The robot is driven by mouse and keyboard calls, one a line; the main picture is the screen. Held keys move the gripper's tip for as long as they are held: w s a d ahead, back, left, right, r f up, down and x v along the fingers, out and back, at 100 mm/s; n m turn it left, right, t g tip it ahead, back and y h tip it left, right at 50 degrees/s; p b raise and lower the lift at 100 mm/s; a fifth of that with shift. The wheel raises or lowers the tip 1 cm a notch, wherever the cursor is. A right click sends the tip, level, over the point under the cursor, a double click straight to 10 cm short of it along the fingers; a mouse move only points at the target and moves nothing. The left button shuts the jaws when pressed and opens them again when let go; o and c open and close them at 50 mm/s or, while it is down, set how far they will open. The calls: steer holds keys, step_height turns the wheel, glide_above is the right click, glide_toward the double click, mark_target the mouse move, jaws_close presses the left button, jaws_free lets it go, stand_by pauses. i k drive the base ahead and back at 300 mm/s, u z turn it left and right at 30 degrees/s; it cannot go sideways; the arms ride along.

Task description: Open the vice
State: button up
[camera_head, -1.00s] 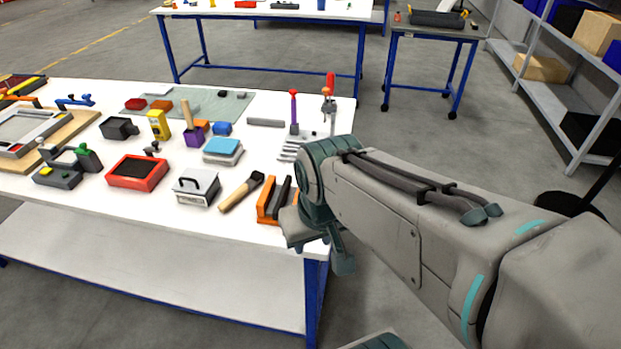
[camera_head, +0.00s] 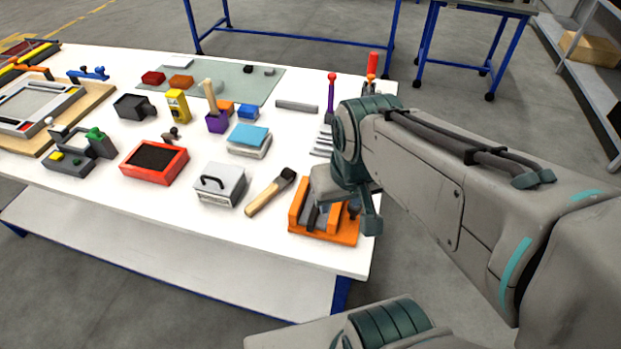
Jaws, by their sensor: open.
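An orange fixture with dark grey upright plates (camera_head: 301,207), which looks like the vice, sits at the front right corner of the white table. My wrist hangs over its right part and hides much of it. I cannot tell how far its jaws are apart. My gripper (camera_head: 350,208) is at the end of the arm, close above or beside the fixture. It is open, its fingers are mostly hidden, and no held object shows. I cannot tell whether it touches the fixture.
Left of the fixture lie a wooden-handled brush (camera_head: 270,193), a grey box with a handle (camera_head: 219,184) and a red tray (camera_head: 154,162). Upright red and purple handled tools (camera_head: 331,95) stand behind my wrist. The white table's (camera_head: 300,258) front edge is clear.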

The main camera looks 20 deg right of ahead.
mark_target(353, 212)
steer(key=k, duration=1)
steer(key=z, duration=1.4)
steer(key=i, duration=1.2)
steer(key=u, duration=2.2)
